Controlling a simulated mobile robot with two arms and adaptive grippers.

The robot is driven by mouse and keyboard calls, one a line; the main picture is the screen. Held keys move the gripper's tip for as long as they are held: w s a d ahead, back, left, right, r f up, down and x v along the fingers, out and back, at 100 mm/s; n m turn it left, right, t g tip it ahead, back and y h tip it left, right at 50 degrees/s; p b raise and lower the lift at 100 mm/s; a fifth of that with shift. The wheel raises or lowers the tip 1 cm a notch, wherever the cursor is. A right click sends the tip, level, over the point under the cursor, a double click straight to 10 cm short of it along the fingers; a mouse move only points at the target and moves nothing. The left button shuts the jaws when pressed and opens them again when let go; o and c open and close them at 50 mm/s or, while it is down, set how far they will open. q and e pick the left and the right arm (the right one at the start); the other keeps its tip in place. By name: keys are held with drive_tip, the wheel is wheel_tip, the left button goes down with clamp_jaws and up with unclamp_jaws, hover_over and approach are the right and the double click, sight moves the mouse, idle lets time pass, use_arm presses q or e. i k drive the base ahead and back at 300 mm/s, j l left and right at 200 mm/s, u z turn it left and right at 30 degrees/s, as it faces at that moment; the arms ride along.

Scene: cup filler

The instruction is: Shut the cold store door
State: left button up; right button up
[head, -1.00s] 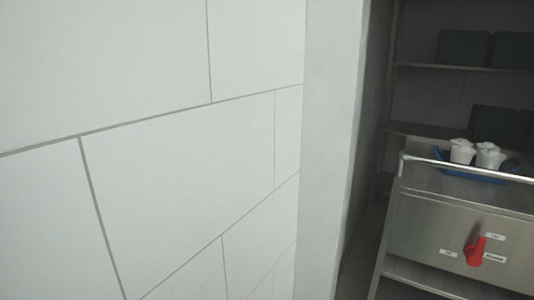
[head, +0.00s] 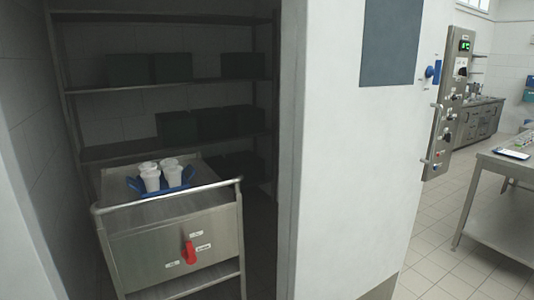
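The cold store opening is in the head view, with its dim inside visible on the left. A white slab (head: 350,190), which looks like the cold store door, stands right of the opening with its thick edge towards me. It has a dark grey panel (head: 391,42) high on its face and a blue fitting (head: 432,72) near its far side. The opening beside it is not covered. Neither of my grippers is in view.
A steel trolley (head: 172,245) with a red lever (head: 189,252) stands in the opening, carrying white cups (head: 151,178) in a blue tray (head: 187,178). Shelves (head: 180,79) stand behind it. A steel control panel (head: 447,110) and a steel table (head: 497,205) are at right, with tiled floor free between.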

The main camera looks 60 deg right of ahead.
sight(366, 105)
drive_tip(key=z, duration=2.75)
drive_tip(key=i+l+u, duration=0.1)
drive_tip(key=i, duration=0.35)
drive_tip(key=i+l+u, duration=0.1)
drive_tip(key=i+l, duration=0.3)
